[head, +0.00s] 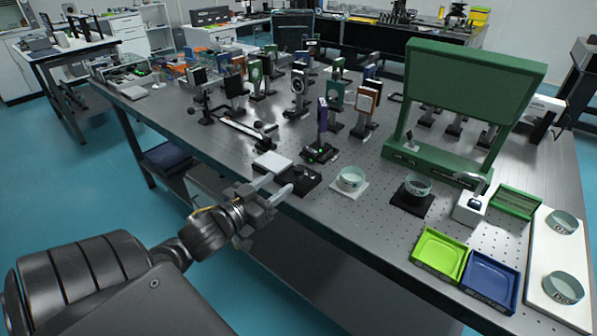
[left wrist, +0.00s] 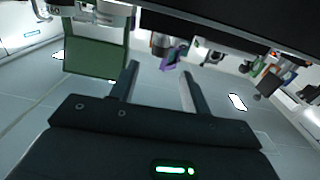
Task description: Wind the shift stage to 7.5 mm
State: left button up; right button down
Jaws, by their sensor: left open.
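A stage with an upright purple plate (head: 322,118) on a dark base (head: 319,153) with small green marks stands near the front edge of the optical table; it may be the shift stage. Its scale reading is too small to make out. A purple piece (left wrist: 172,57) also shows beyond the fingers in the left wrist view. My left gripper (head: 281,184) is open and empty at the table's front edge, in front of and left of that stage and apart from it. Its two spread fingers show in the left wrist view (left wrist: 160,72). My right gripper is out of view.
A low black box (head: 304,178) and a white square pad (head: 272,161) lie close to my left fingers. Glass dishes (head: 351,179), a green frame (head: 470,85), a lime tray (head: 438,254) and a blue tray (head: 490,281) stand to the right. Several mounted optics crowd behind.

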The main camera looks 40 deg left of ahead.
aim_at(295, 171)
pick_arm(q)
jog(key=w+b, duration=0.1)
jog(key=w, duration=0.2)
jog(key=shift+w, duration=0.35)
jog(key=w, duration=0.4)
jog(key=shift+w, duration=0.7)
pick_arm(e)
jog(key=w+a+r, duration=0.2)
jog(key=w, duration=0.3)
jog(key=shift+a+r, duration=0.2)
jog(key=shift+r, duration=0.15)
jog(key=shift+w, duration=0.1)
pick_arm(q)
jog(key=c, duration=1)
jog(key=shift+o, duration=0.2)
